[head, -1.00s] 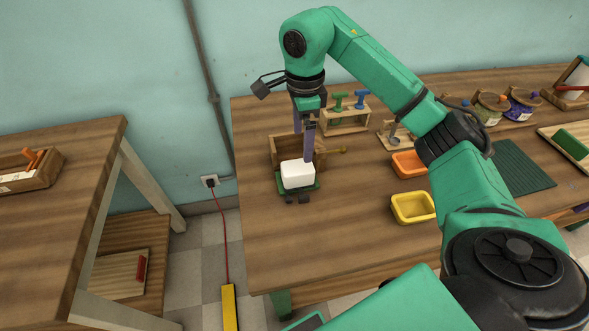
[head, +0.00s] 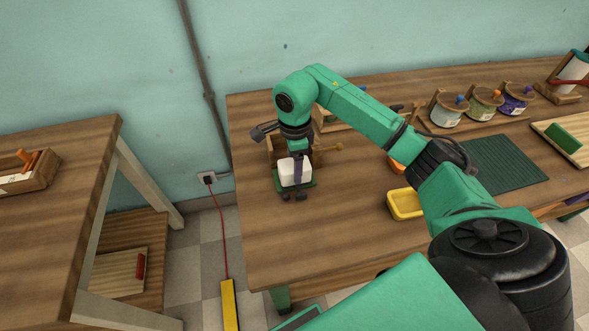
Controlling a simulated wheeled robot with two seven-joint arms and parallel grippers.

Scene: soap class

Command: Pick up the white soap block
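The white soap block (head: 286,174) sits on a small green holder (head: 310,185) near the left end of the long wooden table. My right gripper (head: 296,172) points down from above. I cannot tell whether the fingers are closed on the soap. The soap shows no clear lift off the holder. My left gripper is not in view.
A wooden box (head: 275,150) stands just behind the soap, partly hidden by my arm. A yellow bin (head: 405,204) and an orange bin lie to the right. Several jars (head: 447,111) stand at the back. The front left tabletop (head: 290,240) is clear.

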